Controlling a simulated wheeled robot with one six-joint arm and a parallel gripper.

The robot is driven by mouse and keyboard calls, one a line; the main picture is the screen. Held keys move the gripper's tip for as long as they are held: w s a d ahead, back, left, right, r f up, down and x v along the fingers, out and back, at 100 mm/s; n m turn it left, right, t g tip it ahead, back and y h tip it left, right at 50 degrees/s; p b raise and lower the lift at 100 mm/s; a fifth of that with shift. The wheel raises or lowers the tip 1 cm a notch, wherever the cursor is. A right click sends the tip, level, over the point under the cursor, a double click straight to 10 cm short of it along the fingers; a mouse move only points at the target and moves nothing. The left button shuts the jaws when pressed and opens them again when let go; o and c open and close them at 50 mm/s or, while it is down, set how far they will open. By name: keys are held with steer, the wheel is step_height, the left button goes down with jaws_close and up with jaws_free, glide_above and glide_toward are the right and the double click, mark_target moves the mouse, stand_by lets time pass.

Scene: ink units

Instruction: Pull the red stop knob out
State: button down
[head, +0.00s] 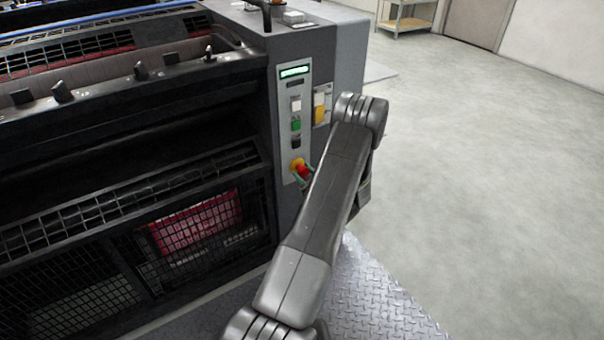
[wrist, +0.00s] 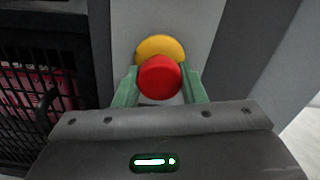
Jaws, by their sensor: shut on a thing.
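The red stop knob (head: 303,170) sits on a yellow round base (head: 297,164) low on the grey control panel of the press. In the wrist view the red knob (wrist: 159,77) shows in front of its yellow base (wrist: 160,47). My gripper (wrist: 160,84) has one green finger on each side of the knob and is shut on it. In the head view my gripper (head: 304,177) is partly hidden behind my arm. How far the knob stands out from its base is hard to tell.
Above the knob, the control panel (head: 293,90) carries a lit green display, a white button, a green button (head: 296,125) and a black one. Black mesh guards (head: 190,235) lie left. The floor (head: 480,150) at right is clear.

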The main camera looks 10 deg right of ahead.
steer(key=shift+s, duration=0.15)
steer(key=c, duration=0.9)
jaws_free()
steer(key=shift+d, duration=0.1)
steer(key=p+v, duration=0.1)
steer(key=v, duration=1.3)
